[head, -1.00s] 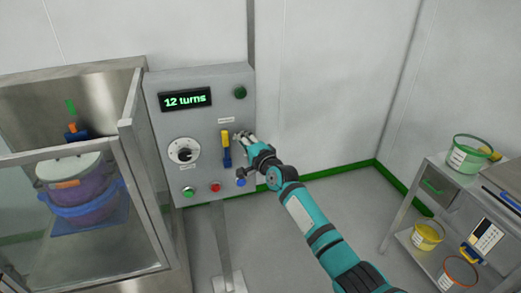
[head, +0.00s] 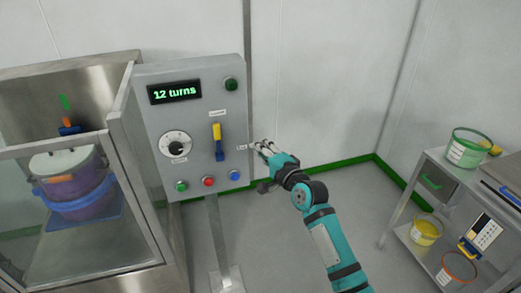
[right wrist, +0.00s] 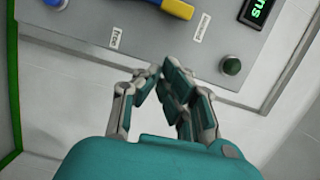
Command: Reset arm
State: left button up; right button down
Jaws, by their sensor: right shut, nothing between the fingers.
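My right gripper (head: 262,147) is shut and empty. It is just to the right of the grey control panel (head: 196,110), apart from the yellow and blue lever (head: 217,143). In the right wrist view the fingers (right wrist: 152,76) come together in front of the panel's edge, and the lever's yellow handle (right wrist: 178,8) shows at the top. The panel's display (head: 174,92) reads "12 turns". My left gripper is not in view.
The panel carries a dial (head: 176,145), a green button (head: 181,186), a red button (head: 208,181) and a blue button (head: 234,175). A glass-fronted enclosure (head: 110,130) stands at left. A metal cart (head: 397,205) with several buckets stands at right. Floor between is clear.

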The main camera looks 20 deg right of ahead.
jog(key=s+d+f+n+g+h, duration=0.1)
jog(key=s+f+n+g, duration=0.3)
jog(key=f, duration=1)
jog(key=s+d+f+g+h+b, duration=0.1)
jog(key=s+f, duration=0.6)
jog(key=f, duration=0.6)
jog(key=s+f+n+g+h, duration=0.1)
jog(key=s+f+n+g, duration=0.3)
jog(key=f, duration=1)
jog(key=s+d+f+n+g+h, duration=0.1)
jog(key=s+f+n, duration=0.1)
jog(key=s+f, duration=0.7)
jog(key=s+d+f+n+g, duration=0.1)
jog(key=s+f+g, duration=0.1)
jog(key=s+f, duration=0.75)
pick_arm(q)
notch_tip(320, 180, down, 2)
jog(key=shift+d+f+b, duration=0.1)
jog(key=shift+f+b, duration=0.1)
jog(key=shift+b, duration=0.5)
pick_arm(e)
jog(key=s+f+n+g, duration=0.2)
jog(key=s+n, duration=0.1)
jog(key=s, duration=1)
jog(key=s+d+f+n+g+h, duration=0.1)
jog(key=s+f+n+g, duration=0.1)
jog(key=s, duration=1.2)
jog(key=shift+d+f+n, duration=0.15)
jog(key=shift+f+n, duration=0.25)
jog(key=shift+f, duration=0.2)
